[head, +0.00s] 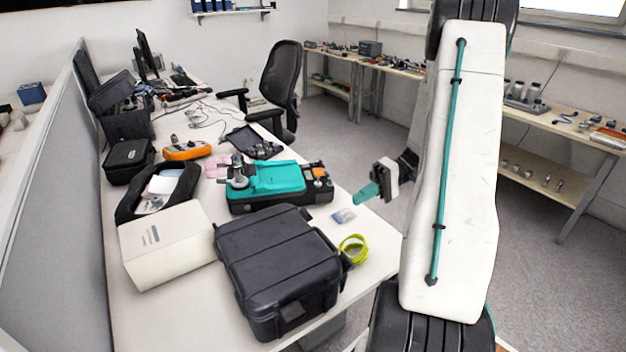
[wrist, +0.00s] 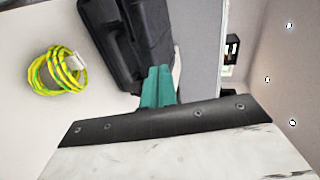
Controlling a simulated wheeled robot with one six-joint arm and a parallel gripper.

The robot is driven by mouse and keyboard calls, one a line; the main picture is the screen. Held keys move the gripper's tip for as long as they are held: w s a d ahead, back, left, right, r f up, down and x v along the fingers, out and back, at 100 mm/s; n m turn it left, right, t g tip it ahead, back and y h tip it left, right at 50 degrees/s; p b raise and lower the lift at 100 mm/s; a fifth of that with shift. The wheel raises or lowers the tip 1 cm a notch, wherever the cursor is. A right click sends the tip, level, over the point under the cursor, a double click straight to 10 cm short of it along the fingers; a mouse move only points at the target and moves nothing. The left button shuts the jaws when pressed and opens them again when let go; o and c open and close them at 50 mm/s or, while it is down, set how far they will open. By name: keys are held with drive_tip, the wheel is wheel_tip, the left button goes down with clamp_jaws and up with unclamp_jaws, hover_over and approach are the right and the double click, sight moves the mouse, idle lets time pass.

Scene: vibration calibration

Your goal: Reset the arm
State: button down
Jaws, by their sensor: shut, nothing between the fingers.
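My gripper (head: 366,194) shows in the head view at the right edge of the white table (head: 378,232), with teal fingers pointing down and left. It is shut and empty, above the table edge. In the wrist view the teal fingers (wrist: 158,86) are together, with a black case (wrist: 128,35) beyond them. My large white arm link fills the right of the head view and hides part of the room.
On the table are the black hard case (head: 278,262), a yellow-green cable coil (head: 353,249), a teal-and-black device (head: 275,182), a white box (head: 165,243) and an orange meter (head: 187,150). An office chair (head: 283,80) stands behind. Grey floor (head: 345,150) is open beyond the table.

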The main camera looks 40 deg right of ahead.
drive_tip(key=s+a+r+h, duration=0.4)
drive_tip(key=a+r+h, duration=0.1)
drive_tip(key=a, duration=0.3)
drive_tip(key=s+a+r+n+h, duration=0.1)
drive_tip(key=s+a+r+h, duration=0.3)
drive_tip(key=a, duration=0.5)
drive_tip(key=s+a+r+g+h, duration=0.1)
drive_tip(key=s+a+r+h, duration=0.4)
drive_tip(key=a+r, duration=0.2)
drive_tip(key=shift+a+r+n+h, duration=0.4)
drive_tip(key=shift+a, duration=0.6)
